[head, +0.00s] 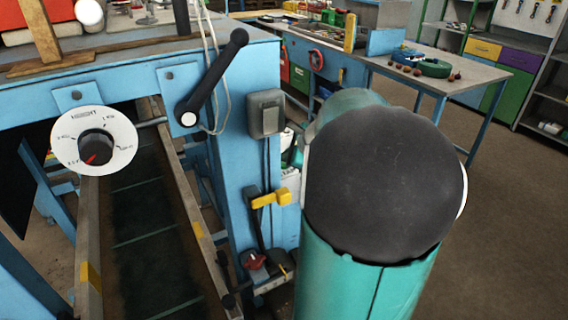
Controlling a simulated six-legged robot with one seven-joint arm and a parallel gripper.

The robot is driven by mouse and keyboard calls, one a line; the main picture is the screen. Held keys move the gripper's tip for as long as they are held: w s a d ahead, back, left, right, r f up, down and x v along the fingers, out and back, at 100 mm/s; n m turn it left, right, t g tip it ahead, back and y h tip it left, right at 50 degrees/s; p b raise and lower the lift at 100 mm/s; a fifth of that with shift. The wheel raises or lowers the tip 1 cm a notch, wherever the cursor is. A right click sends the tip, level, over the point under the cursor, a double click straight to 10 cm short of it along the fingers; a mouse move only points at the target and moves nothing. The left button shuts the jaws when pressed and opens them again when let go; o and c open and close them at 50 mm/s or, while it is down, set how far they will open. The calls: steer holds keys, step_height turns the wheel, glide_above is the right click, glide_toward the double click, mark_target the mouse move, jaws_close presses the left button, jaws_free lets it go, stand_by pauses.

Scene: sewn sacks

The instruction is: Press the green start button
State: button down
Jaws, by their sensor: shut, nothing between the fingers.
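I cannot make out a green start button in the head view. A grey-green box (266,113) is fixed to the blue machine post (228,165), with a cable running down from it; no button face shows on the side turned to me. My teal arm link with its dark round end fills the right of centre and hides what lies behind it, including part of the area right of the post. My gripper is not in view.
The blue machine carries a white height dial (122,141), a black crank (217,72), a yellow handle (270,198) and a red knob (254,261). A dark conveyor belt (150,235) runs beneath. A workbench (460,82) and shelving (545,98) stand behind. Floor (510,230) at right is clear.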

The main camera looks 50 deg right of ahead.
steer(key=shift+f, duration=0.4)
stand_by(0.6)
steer(key=shift+r, duration=0.9)
steer(key=shift+r, duration=2.5)
stand_by(1.8)
